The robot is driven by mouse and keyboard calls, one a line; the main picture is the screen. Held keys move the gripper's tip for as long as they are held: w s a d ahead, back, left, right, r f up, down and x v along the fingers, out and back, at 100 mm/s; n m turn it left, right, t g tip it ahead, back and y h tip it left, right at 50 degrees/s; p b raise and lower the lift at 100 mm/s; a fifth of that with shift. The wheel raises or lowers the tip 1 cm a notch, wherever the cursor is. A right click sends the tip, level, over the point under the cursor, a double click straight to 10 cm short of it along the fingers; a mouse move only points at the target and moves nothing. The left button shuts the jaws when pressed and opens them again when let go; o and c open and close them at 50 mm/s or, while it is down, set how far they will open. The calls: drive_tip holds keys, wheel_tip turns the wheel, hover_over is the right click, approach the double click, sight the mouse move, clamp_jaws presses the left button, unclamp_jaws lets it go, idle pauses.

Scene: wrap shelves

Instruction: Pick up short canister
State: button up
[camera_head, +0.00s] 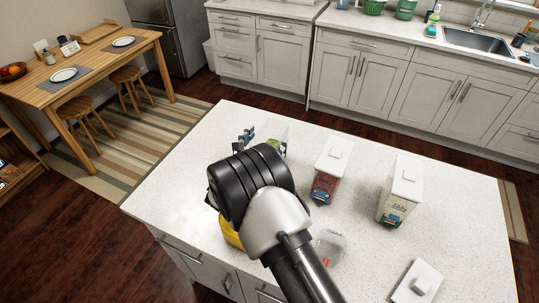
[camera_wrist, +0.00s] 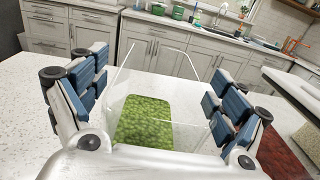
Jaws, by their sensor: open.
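A clear, open-topped canister (camera_wrist: 155,112) with green contents stands upright on the counter in the wrist view. It sits between the spread blue pads of my gripper (camera_wrist: 157,88), with room visible on both sides. My gripper is open and holds nothing. In the head view, the gripper (camera_head: 262,139) is mostly hidden behind my arm, and the canister (camera_head: 280,133) shows partly beyond it. Another low clear container (camera_head: 329,246) with something red in it stands to the right of my arm. I cannot tell which of the two the task names.
Two taller canisters with white lids, one with red contents (camera_head: 327,178) and one pale (camera_head: 399,190), stand to the right on the white island counter (camera_head: 455,225). A loose white lid (camera_head: 417,282) lies near the front right. A yellow object (camera_head: 231,233) is partly hidden by my arm.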

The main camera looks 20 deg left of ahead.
drive_tip(key=shift+s, duration=0.1)
drive_tip(key=c, duration=2)
drive_tip(key=shift+r, duration=0.1)
clamp_jaws()
